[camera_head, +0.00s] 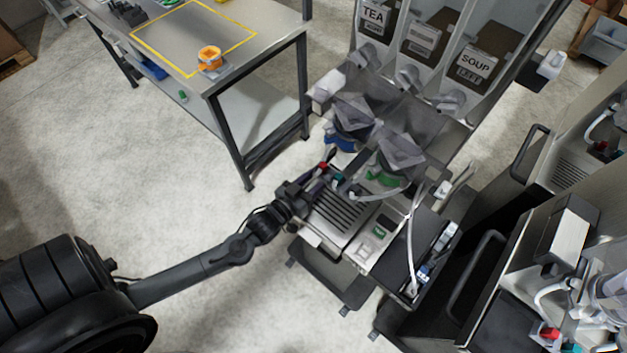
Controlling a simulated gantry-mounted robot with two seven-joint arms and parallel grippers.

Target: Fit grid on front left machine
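The front machine (366,240) stands near the middle of the view, below the dispenser columns. A slatted metal grid (341,212) lies at the left part of its top, apparently level or nearly so. I cannot tell whether it is fully seated. My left gripper (317,185) is at the grid's upper left edge, close to or touching it. Its fingers are small and dark against the machine, so I cannot see whether they are shut on the grid. My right gripper is not in view.
Dispensers with TEA (374,17) and SOUP (475,64) labels rise behind the machine. A white hose (411,235) crosses its right side. A metal table (262,62) with an orange object (209,57) stands upper left. More machines crowd the right. The floor at left is open.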

